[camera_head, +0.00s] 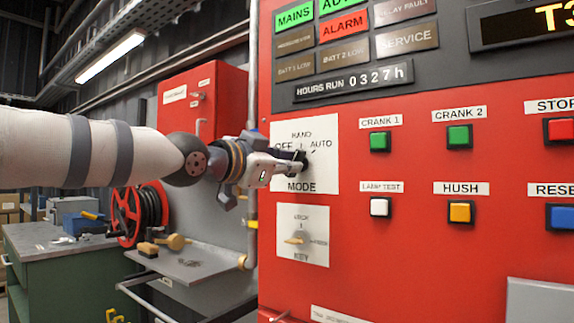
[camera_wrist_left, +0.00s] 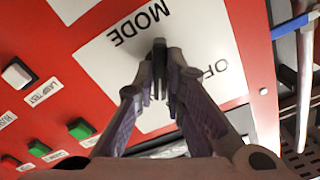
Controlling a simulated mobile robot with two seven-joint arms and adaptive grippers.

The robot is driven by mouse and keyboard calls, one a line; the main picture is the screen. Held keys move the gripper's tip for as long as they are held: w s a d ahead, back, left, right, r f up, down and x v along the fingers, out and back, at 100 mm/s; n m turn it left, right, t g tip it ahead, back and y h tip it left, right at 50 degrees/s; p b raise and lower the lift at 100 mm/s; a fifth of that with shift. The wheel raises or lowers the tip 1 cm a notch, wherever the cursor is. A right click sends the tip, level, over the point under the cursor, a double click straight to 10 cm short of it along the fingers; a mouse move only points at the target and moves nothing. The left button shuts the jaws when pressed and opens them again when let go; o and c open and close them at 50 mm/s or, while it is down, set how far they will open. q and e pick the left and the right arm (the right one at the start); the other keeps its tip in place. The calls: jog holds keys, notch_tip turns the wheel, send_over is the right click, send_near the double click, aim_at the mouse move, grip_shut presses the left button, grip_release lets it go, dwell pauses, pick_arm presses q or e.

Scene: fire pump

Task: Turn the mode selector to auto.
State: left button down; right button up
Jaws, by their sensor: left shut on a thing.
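The mode selector (camera_head: 301,157) is a small black knob on a white plate (camera_head: 325,180) marked OFF, HAND, AUTO and MODE, on the red panel. My left gripper (camera_head: 296,164) reaches it from the left and is shut on the knob. The left wrist view shows the two fingers (camera_wrist_left: 160,88) closed on either side of the black knob (camera_wrist_left: 158,46), with OFF and MODE readable upside down on the plate (camera_wrist_left: 105,62). The fingers hide part of the knob, so I cannot tell which mark it points to. My right gripper is not in view.
A second small selector (camera_head: 296,240) sits below on its own plate. Green crank buttons (camera_head: 380,141), a white lamp test button (camera_head: 380,207) and a yellow hush button (camera_head: 460,212) stand to the right. A grey pipe (camera_head: 252,120) runs along the panel's left edge.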

pick_arm(q)
jog(key=shift+m, duration=1.9)
jog(key=c, duration=1.7)
grip_release()
jog(key=shift+o, duration=0.2)
jog(key=v, duration=0.7)
jog(key=shift+s, duration=0.15)
jog(key=shift+a, duration=0.15)
